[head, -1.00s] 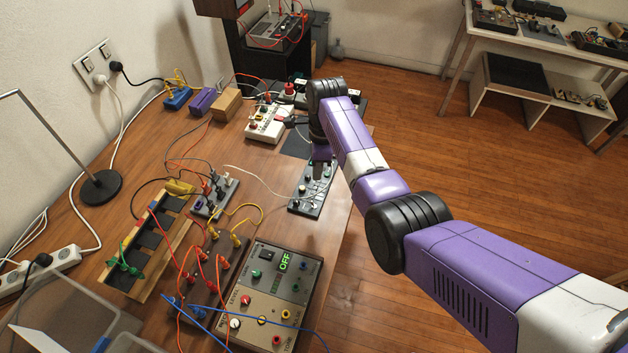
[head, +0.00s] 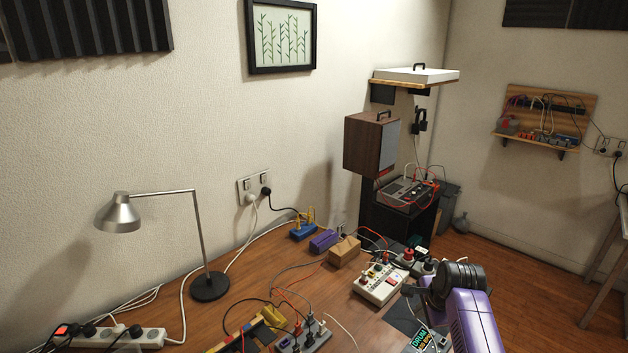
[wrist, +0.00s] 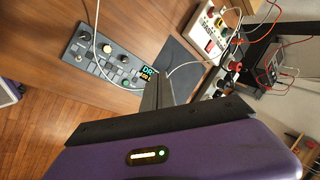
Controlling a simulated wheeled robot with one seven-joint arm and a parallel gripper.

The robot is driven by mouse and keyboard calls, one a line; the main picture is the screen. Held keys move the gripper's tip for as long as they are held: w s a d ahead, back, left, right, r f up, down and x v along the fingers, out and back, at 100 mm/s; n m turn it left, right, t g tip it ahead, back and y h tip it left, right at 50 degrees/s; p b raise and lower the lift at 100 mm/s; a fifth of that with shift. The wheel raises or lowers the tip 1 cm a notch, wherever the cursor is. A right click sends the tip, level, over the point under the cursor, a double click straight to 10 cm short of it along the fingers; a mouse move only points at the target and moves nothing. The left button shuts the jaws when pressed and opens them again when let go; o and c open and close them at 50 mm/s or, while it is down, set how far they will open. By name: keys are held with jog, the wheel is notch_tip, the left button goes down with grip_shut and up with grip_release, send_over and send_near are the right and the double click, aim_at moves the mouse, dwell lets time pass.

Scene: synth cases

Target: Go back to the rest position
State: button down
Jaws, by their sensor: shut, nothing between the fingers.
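My gripper (wrist: 158,92) shows in the wrist view with its fingers together and nothing between them. It is over the table's edge area, beside a dark grey module (wrist: 105,58) with knobs, pads and a lit display. A white cable lies across that module. In the head view, my purple and black arm (head: 468,310) enters at the lower right. The module's lit display (head: 422,341) shows just left of my arm, and the rest of the module is mostly cut off.
A white module (head: 380,286) and a wooden block (head: 344,252) stand close by on the wooden table, with loose cables. A lamp (head: 208,284) stands at the left. Open floor lies to the right.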

jog(key=s+a+r+n+t+b, duration=0.1)
jog(key=s+n, duration=0.4)
jog(key=s, duration=1.3)
jog(key=s+a+r+n+t+b, duration=0.2)
jog(key=s+a+n+t+b, duration=0.2)
jog(key=s, duration=1.4)
jog(key=s+a+r+n+t+b, duration=0.2)
jog(key=s+n, duration=0.6)
jog(key=s, duration=1.1)
jog(key=shift+a+r+t, duration=0.25)
jog(key=shift+a+t, duration=0.35)
jog(key=shift+t, duration=0.6)
